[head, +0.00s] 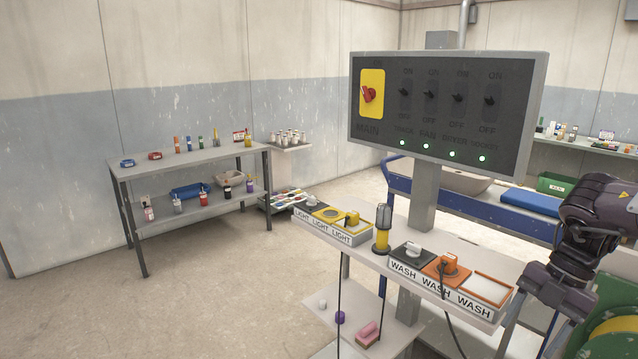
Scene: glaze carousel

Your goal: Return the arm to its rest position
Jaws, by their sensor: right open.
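My right arm (598,215) comes in at the right edge, bent downward. Its dark gripper (528,335) hangs low beside the right end of the WASH tray, open, with nothing seen between its fingers; the lower part is cut off or hard to make out. My left gripper is not in view. The switch panel (448,105) stands on a grey post, with a red main knob (369,94) on a yellow plate, several black toggles and several lit green lamps.
The LIGHT tray (333,234) and WASH tray (440,287) lie on the bench, with a yellow-and-black lamp (382,229) between them. A blue-railed carousel (470,207) is behind the post. A shelf table (205,155) with bottles stands left. Floor at left front is clear.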

